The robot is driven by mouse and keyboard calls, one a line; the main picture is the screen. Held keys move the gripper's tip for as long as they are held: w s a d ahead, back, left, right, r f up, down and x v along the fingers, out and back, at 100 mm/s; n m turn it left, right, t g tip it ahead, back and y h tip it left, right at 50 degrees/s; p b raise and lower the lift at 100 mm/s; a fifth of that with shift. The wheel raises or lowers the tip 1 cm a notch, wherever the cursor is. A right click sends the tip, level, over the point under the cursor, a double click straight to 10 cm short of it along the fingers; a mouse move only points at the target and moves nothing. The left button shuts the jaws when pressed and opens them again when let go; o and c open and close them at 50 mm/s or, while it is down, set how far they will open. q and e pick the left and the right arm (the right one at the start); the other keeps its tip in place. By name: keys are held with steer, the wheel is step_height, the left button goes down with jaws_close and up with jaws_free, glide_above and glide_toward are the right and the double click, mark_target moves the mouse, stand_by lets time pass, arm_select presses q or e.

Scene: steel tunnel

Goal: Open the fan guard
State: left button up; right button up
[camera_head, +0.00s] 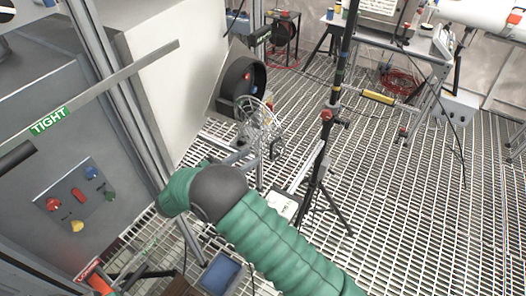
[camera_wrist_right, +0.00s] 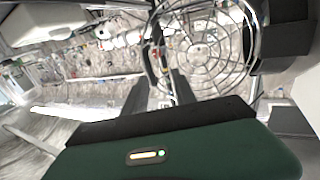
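The fan (camera_head: 243,78) is a black round housing on the floor beyond the pale cabinet. Its wire guard (camera_head: 258,118) stands out from the housing, swung partly open. In the right wrist view the guard (camera_wrist_right: 205,48) fills the upper right, with its thick rim running down near the fingers. My right gripper (camera_head: 243,152) is just below the guard in the head view, partly hidden by my green-sleeved arm. In the wrist view its two dark fingers (camera_wrist_right: 160,88) are apart, with the rim near the gap; contact cannot be told. My left gripper is not in view.
A grey control panel (camera_head: 75,196) with coloured buttons stands at the left. A black tripod stand (camera_head: 318,185) stands right of my arm. A blue bin (camera_head: 220,273) sits low in front.

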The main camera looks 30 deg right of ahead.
steer(key=s+a, duration=0.1)
steer(key=a, duration=0.8)
steer(key=shift+a+b, duration=0.2)
steer(key=shift+b, duration=0.2)
steer(key=w+d+r+n+t+y, duration=0.1)
steer(key=w+r+n+t+y, duration=0.25)
steer(key=w+t, duration=0.3)
steer(key=w+d+r+n+t+y, duration=0.1)
steer(key=w+r+n+t+y, duration=0.1)
steer(key=w+n+t+y, duration=0.45)
steer(key=s+f+n+g+y, duration=0.2)
steer(key=s+f+g, duration=0.2)
steer(key=s, duration=0.6)
steer(key=s+f+n+g+y+p, duration=0.1)
steer(key=s+f+n+g+y, duration=0.1)
steer(key=s, duration=0.8)
steer(key=s+d+f+n+g+y, duration=0.1)
steer(key=s+f+g+y, duration=0.3)
steer(key=s, duration=0.6)
step_height(320, 180, down, 3)
steer(key=shift+s+r+n+g+p, duration=0.2)
steer(key=shift+n+g+p, duration=0.15)
steer(key=shift+n+g, duration=0.65)
